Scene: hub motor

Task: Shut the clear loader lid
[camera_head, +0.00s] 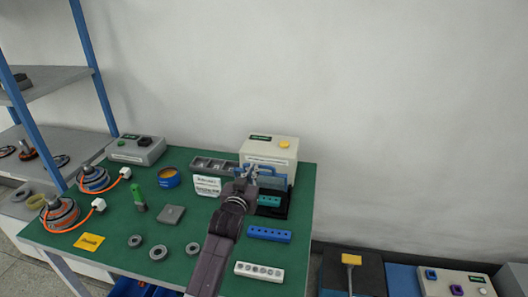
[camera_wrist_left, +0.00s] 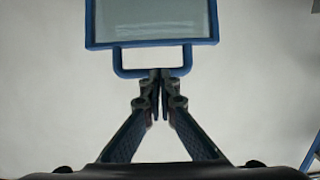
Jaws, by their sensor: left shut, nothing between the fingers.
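The clear loader lid is a clear pane in a blue frame (camera_head: 281,180), raised at the back of the black loader base (camera_head: 272,212). In the left wrist view the lid (camera_wrist_left: 150,20) fills the top, with its blue loop handle (camera_wrist_left: 119,62) pointing down at the fingers. My left gripper (camera_head: 250,172) is shut and empty, in front of the lid. In the wrist view its fingertips (camera_wrist_left: 160,78) overlap the handle's lower bar; I cannot tell whether they touch. The gripper hides part of the lid in the head view. My right gripper is not in view.
A beige box with a yellow button (camera_head: 286,150) stands behind the loader. A teal block (camera_head: 268,201) is in the loader. A blue block (camera_head: 270,234) and a white block (camera_head: 259,271) lie in front. A white sign (camera_head: 207,186) and grey tray (camera_head: 212,165) stand left.

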